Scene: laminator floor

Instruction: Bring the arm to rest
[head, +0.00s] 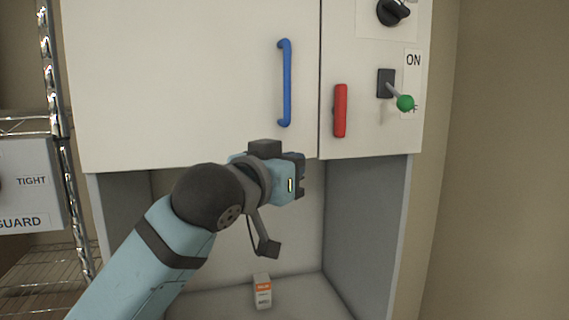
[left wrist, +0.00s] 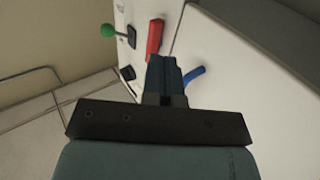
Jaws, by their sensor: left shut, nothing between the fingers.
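My left arm comes in from the lower left in the head view. Its gripper (head: 301,176) is in front of the white cabinet's lower edge, below the blue handle (head: 287,84). In the left wrist view the gripper's fingers (left wrist: 166,62) are together with nothing held between them. Past the fingertips the red handle (left wrist: 154,40) shows, and part of the blue handle (left wrist: 194,74) is to the right. The gripper looks apart from both handles. My right gripper is not in view.
The white cabinet door (head: 180,80) looks closed. A toggle switch with a green knob (head: 405,103) and a black dial (head: 393,12) are at the upper right. A small orange and white box (head: 262,291) stands in the open bay below. A wire rack (head: 50,270) is at left.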

